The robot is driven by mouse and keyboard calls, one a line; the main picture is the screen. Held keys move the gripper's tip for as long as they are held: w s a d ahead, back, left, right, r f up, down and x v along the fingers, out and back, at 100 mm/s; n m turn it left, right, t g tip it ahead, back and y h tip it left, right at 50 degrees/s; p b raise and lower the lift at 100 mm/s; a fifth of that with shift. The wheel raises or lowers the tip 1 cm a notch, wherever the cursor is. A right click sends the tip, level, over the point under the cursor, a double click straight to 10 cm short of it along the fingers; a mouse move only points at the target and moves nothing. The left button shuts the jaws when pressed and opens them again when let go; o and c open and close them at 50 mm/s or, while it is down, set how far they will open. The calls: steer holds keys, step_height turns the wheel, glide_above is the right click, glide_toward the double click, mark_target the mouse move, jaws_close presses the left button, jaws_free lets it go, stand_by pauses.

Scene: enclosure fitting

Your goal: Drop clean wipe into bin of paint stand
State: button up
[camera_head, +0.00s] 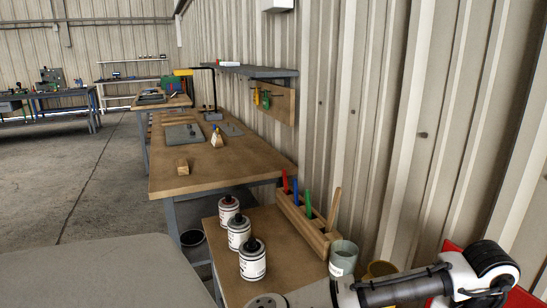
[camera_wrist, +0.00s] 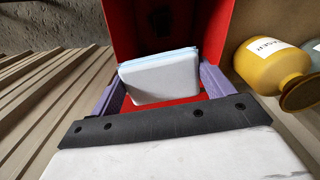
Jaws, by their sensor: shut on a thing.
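In the wrist view, my gripper (camera_wrist: 163,88) has its purple fingers on either side of a folded white wipe with blue edges (camera_wrist: 158,78). It is shut on the wipe. The wipe is in front of the open red bin (camera_wrist: 216,35), between its walls in the picture; I cannot tell how deep it is. In the head view, parts of the red bin (camera_head: 522,296) show at the lower right behind my arm. The paint stand (camera_head: 232,287) is at the bottom centre. My gripper and the wipe are hidden there.
Several labelled cans (camera_head: 252,260), a wooden rack with coloured handles (camera_head: 297,222) and a grey-green pot (camera_head: 343,257) are on the stand. A yellow jar (camera_wrist: 272,62) is right of the bin in the wrist view. A corrugated wall (camera_head: 390,130) rises close behind.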

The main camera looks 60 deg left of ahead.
steer(key=shift+f+b, duration=0.55)
steer(key=shift+f, duration=0.4)
steer(key=o, duration=0.9)
steer(key=shift+r, duration=0.1)
step_height(320, 180, up, 14)
steer(key=shift+f, duration=0.2)
